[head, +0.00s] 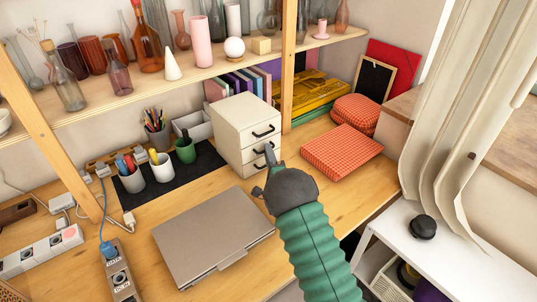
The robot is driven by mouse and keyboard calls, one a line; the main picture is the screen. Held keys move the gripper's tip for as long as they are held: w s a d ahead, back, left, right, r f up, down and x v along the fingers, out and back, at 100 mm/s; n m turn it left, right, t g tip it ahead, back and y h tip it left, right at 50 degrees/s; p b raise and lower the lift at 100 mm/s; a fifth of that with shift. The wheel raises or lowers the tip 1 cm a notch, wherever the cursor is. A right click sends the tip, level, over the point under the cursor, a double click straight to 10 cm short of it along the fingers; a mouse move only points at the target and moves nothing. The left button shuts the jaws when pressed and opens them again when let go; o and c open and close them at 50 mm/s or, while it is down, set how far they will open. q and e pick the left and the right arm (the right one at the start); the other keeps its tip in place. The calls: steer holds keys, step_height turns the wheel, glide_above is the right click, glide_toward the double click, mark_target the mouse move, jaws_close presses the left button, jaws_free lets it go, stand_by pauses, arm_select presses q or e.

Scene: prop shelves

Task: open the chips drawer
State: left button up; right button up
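A small cream drawer unit (231,127) stands on the wooden desk, with several drawers stacked in its front and black bar handles. The top handle (264,131) is in plain view. The lower handles are partly hidden by my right gripper. The drawers look closed, and I see no label that tells which one is the chips drawer. My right gripper (264,173) is in front of the lower drawers, its two dark fingers spread apart with nothing visible between them. I cannot tell whether a finger touches the front. My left gripper is out of view.
A closed laptop (212,234) lies in front of the unit. Pen cups (163,167) stand left of it on a black mat. A red checked box (341,152) lies to the right. A shelf with glassware (145,90) runs above, with a wooden post (288,65) behind the unit.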

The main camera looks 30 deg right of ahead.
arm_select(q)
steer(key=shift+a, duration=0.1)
arm_select(e)
steer(key=shift+a, duration=0.25)
jaws_close()
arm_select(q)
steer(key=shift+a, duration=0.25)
arm_select(e)
steer(key=shift+a, duration=0.3)
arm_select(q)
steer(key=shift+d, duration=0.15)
arm_select(e)
steer(key=shift+f, duration=0.1)
